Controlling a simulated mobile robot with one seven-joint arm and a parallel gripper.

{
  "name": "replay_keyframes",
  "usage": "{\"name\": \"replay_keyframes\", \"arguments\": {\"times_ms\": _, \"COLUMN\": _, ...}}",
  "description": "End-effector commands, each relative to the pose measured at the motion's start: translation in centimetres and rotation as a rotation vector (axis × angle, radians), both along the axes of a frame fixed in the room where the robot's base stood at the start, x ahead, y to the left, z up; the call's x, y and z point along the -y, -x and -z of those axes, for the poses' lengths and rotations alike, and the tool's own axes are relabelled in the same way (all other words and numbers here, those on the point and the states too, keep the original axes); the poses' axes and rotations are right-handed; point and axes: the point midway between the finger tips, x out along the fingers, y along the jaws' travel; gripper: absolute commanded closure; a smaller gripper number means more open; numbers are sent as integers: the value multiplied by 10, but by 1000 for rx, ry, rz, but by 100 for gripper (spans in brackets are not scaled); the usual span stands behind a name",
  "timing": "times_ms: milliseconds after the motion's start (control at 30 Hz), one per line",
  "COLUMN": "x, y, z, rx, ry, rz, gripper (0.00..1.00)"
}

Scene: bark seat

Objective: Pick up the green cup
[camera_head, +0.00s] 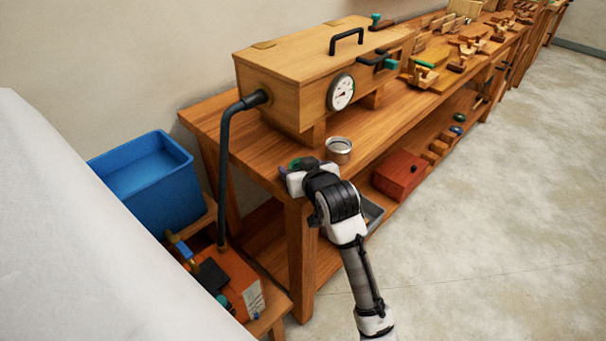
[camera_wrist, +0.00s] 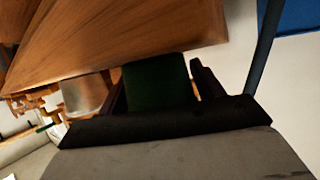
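The green cup (camera_wrist: 157,82) shows dark green in the wrist view, at the wooden bench's edge and between the two fingers of my gripper (camera_wrist: 160,84). One finger is on each side of it. The cup's lower part is hidden behind the dark gripper body. I cannot tell whether the fingers press on it. In the head view my gripper (camera_head: 293,170) is at the near corner of the workbench (camera_head: 225,120), and only a small bit of green (camera_head: 308,162) shows there.
A metal cup (camera_head: 338,150) stands close to the right of my gripper. A wooden steam box (camera_head: 300,75) with a gauge and black hose is behind. A blue bin (camera_head: 150,185) and an orange box (camera_head: 235,275) are at left. A red box (camera_head: 398,175) sits on the lower shelf. Floor at right is clear.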

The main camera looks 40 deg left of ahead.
Motion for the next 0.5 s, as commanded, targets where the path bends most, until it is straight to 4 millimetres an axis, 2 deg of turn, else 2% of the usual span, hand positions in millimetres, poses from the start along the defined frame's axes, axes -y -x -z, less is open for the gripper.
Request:
{"name": "replay_keyframes", "arguments": {"times_ms": 33, "x": 0, "y": 0, "z": 0, "rx": 0, "ry": 0, "rz": 0, "gripper": 40}}
{"name": "replay_keyframes", "arguments": {"times_ms": 233, "x": 0, "y": 0, "z": 0, "rx": 0, "ry": 0, "rz": 0, "gripper": 66}}
{"name": "replay_keyframes", "arguments": {"times_ms": 500, "x": 0, "y": 0, "z": -2, "rx": 1, "ry": 0, "rz": 0, "gripper": 66}}
